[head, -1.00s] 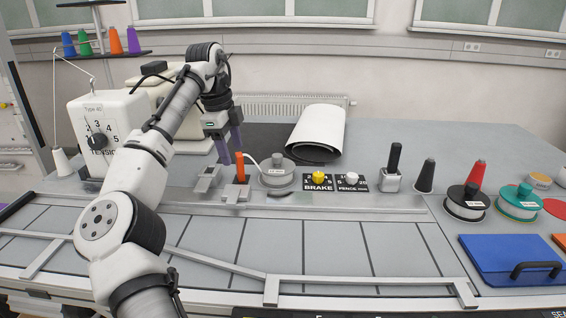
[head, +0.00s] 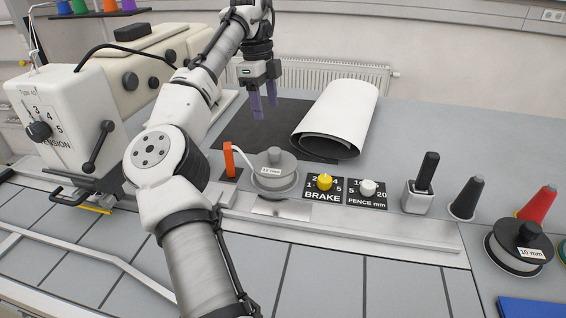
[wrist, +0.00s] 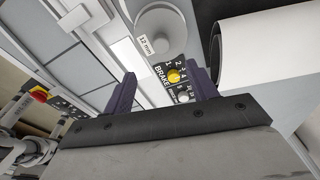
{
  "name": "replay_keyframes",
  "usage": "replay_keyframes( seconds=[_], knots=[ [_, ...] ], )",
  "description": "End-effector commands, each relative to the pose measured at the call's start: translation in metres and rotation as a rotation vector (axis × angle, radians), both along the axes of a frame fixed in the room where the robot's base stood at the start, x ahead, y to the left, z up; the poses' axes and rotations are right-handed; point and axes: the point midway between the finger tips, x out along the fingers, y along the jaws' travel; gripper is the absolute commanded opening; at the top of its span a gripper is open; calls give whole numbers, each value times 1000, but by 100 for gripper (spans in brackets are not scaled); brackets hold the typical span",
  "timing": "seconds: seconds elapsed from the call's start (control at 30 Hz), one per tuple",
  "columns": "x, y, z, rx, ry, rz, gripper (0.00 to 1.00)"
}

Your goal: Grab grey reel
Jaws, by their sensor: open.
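The grey reel (head: 274,172), with a 12 mm label and a round knob on top, sits upright on the table near the middle of the head view. In the wrist view the grey reel (wrist: 160,32) is at the top, beyond my fingertips. My gripper (head: 264,112) is open and empty, raised above and behind the reel, with its fingers pointing down. In the wrist view my gripper (wrist: 160,85) has its two dark purple fingers apart, with the brake panel showing between them. Nothing touches the reel from my gripper.
An orange post (head: 229,161) with a white strip stands just left of the reel. The brake panel (head: 323,188) with its yellow knob and the fence panel (head: 367,194) are to the right. A white roll (head: 340,118) lies behind. A black reel (head: 519,249) is far right.

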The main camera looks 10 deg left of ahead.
Motion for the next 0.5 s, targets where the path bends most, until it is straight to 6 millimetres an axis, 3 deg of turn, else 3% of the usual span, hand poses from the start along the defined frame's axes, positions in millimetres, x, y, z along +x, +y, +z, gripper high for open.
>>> replay_keyframes(
  seconds=[0.3,0.5],
  knots=[
    [-2,-6,-58,-2,1,0,58],
    [-2,-9,-80,0,0,2,58]
  ],
)
